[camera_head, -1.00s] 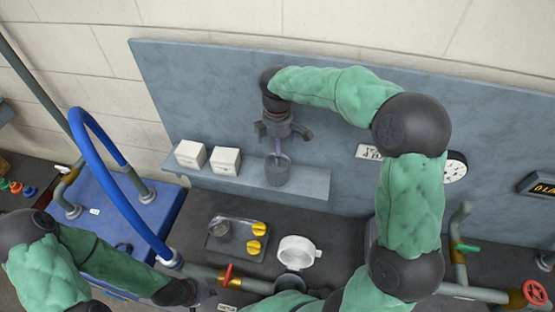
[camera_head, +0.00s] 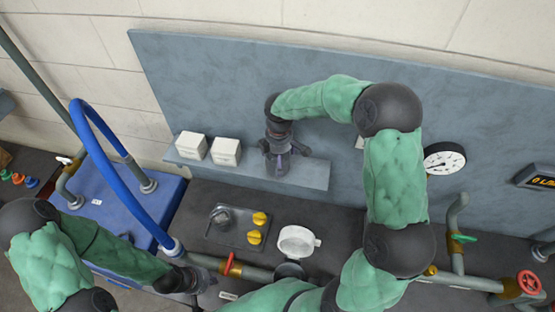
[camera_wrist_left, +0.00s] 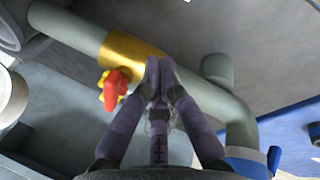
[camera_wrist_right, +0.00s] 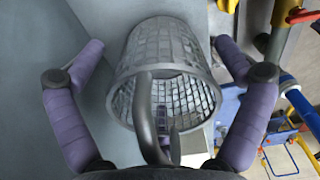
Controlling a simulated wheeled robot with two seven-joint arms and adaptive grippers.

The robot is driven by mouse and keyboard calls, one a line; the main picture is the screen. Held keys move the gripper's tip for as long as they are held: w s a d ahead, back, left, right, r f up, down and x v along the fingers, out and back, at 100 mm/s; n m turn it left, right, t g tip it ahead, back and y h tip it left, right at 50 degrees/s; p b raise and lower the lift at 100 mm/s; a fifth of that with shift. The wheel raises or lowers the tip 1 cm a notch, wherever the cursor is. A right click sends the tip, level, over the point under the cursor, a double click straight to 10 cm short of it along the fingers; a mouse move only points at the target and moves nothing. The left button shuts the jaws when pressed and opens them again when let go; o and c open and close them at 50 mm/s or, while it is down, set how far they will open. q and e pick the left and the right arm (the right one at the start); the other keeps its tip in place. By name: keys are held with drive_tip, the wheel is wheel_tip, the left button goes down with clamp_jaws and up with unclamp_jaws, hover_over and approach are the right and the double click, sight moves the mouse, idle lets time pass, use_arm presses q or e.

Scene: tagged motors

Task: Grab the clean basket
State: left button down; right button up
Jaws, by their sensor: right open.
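The clean basket (camera_wrist_right: 165,50) is a grey mesh cup with a curved dark handle. In the right wrist view it sits between the spread fingers of my right gripper (camera_wrist_right: 150,95), which is open with one finger on each side and a visible gap to each. In the head view my right gripper (camera_head: 280,158) is down at the grey wall shelf (camera_head: 312,176) and mostly hides the basket. My left gripper (camera_head: 203,280) is low by the pipe. In the left wrist view its fingertips (camera_wrist_left: 157,65) meet with nothing seen between them.
Two white boxes (camera_head: 209,150) stand on the shelf left of the basket. Below are a plate with yellow knobs (camera_head: 255,238), a white round housing (camera_head: 296,241), and a pipe with a red-handled valve (camera_head: 229,264). A blue hose (camera_head: 115,190) arches at the left.

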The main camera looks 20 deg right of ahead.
drive_tip(key=c, duration=1.2)
drive_tip(key=shift+c, duration=0.2)
